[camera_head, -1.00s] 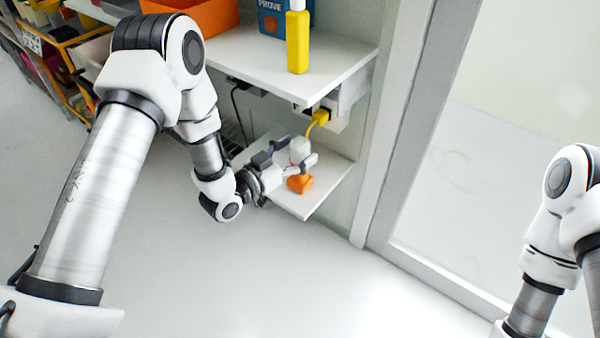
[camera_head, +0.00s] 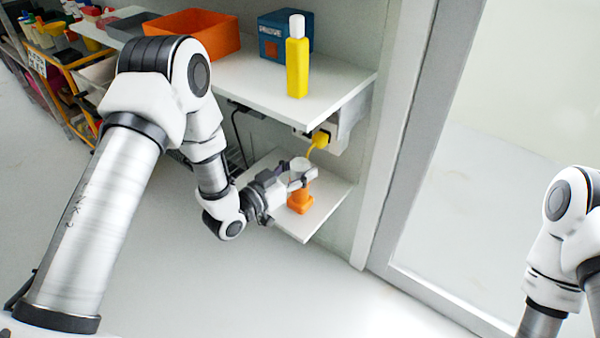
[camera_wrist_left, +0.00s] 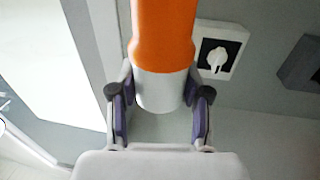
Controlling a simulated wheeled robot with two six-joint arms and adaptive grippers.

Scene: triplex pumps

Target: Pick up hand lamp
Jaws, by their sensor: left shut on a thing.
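The hand lamp, with an orange lower body (camera_head: 300,201) and a pale upper part, is upright at the lower white shelf (camera_head: 298,229). Whether its base touches the shelf is hard to tell. My left gripper (camera_head: 294,179) reaches in from the left and is shut on the lamp's upper part. In the left wrist view the lamp (camera_wrist_left: 163,40) lies between the two dark-padded fingers (camera_wrist_left: 160,112), which flank its white section. My right arm (camera_head: 560,240) shows at the right edge, but its gripper is out of view.
The upper shelf (camera_head: 335,90) overhangs the lamp and carries a yellow bottle (camera_head: 297,68), a blue box (camera_head: 272,36) and an orange bin (camera_head: 190,32). A yellow plug (camera_head: 320,139) sits just above the lamp. A grey frame post (camera_head: 395,130) stands to the right. The floor in front is clear.

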